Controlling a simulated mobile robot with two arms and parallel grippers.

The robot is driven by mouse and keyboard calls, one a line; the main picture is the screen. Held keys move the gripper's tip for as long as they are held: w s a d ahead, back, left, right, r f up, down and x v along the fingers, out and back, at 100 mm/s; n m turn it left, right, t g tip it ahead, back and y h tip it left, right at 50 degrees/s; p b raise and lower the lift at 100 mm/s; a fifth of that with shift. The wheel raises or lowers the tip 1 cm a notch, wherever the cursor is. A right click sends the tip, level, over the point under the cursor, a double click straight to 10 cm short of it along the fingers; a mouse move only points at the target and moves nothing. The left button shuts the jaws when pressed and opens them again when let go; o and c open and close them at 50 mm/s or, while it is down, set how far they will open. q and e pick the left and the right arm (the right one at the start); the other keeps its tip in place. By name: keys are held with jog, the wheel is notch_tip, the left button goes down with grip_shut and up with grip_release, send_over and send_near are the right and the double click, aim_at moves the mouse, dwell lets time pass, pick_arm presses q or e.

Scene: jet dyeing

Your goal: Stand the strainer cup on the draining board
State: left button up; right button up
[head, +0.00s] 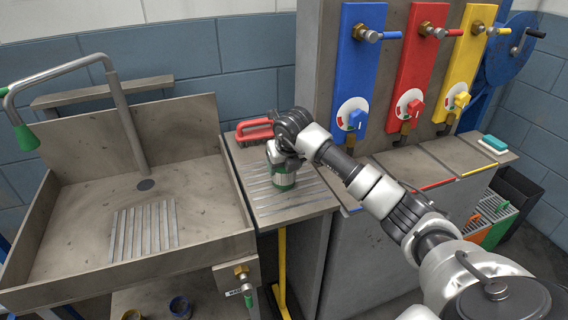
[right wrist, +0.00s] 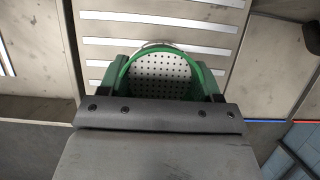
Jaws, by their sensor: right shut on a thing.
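The strainer cup (head: 283,180) is green and pale metal and is upright at the ribbed draining board (head: 298,205), right of the sink. My right gripper (head: 284,160) is shut on the cup from above and hides its upper part. In the right wrist view the cup (right wrist: 158,75) shows a green rim and a perforated inside, between the two fingers of my right gripper (right wrist: 155,85). The board's pale ribs (right wrist: 160,18) lie beyond it. I cannot tell whether the cup's base touches the board. My left gripper is not in view.
A red-handled brush (head: 256,130) lies at the back of the board, close to my gripper. The sink (head: 185,215) with its tap is at the left. A grey column with blue (head: 358,60), red and yellow valve panels rises behind my right arm.

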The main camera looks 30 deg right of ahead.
jog(key=shift+f, duration=0.2)
jog(key=o, duration=0.9)
jog(key=shift+o, duration=0.2)
jog(key=shift+r, duration=0.1)
jog(key=shift+r, duration=0.25)
jog(key=v, duration=1.1)
jog(key=shift+s+r, duration=0.3)
jog(key=shift+r, duration=0.05)
jog(key=shift+a, duration=0.1)
